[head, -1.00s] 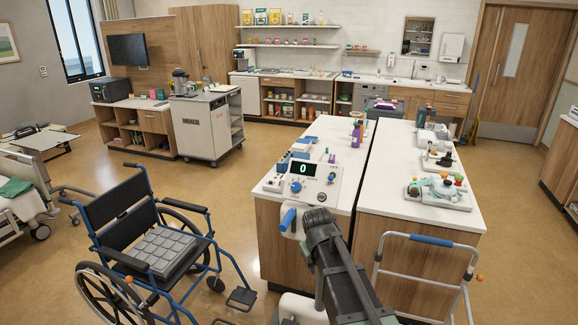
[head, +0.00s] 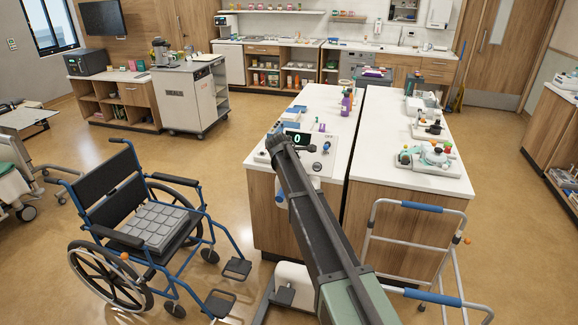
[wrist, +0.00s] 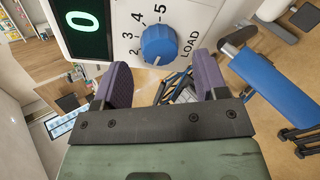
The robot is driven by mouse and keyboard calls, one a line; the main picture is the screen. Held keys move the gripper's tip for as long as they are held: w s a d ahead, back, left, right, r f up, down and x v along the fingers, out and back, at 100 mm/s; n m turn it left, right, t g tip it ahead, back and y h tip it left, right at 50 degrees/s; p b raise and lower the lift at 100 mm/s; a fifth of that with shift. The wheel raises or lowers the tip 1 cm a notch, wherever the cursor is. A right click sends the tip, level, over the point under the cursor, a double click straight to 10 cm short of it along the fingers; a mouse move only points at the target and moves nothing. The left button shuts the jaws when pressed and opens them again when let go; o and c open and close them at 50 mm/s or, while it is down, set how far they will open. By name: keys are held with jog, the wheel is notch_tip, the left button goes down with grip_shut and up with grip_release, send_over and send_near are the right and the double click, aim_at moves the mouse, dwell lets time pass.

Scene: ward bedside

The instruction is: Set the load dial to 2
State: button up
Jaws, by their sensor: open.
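The load dial (wrist: 158,45) is a round blue knob on a white panel in the wrist view. The numerals 2, 3, 4 and 5 arc around its left and upper sides, with LOAD printed at its lower right. A pale mark shows near the knob's lower edge; I cannot tell surely which way it points. The display (wrist: 83,20) beside it reads 0, as it does in the head view (head: 297,138). My gripper (wrist: 158,65) is open, its purple fingers apart, just below the dial and not closed on it. In the head view my arm covers part of the panel.
A blue cylindrical grip (wrist: 272,82) lies right of my gripper in the wrist view. In the head view a wheelchair (head: 145,225) stands left of the counter. A walker (head: 420,208) stands in front of the right counter (head: 390,160), which carries several devices.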

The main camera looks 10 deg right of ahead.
jog(key=shift+b+x, duration=0.35)
jog(key=shift+x, duration=0.85)
jog(key=shift+w+d+f, duration=0.1)
jog(key=shift+w+f, duration=0.05)
jog(key=shift+w, duration=0.05)
jog(key=shift+c, duration=0.3)
jog(key=c, duration=0.9)
jog(key=shift+o, duration=0.2)
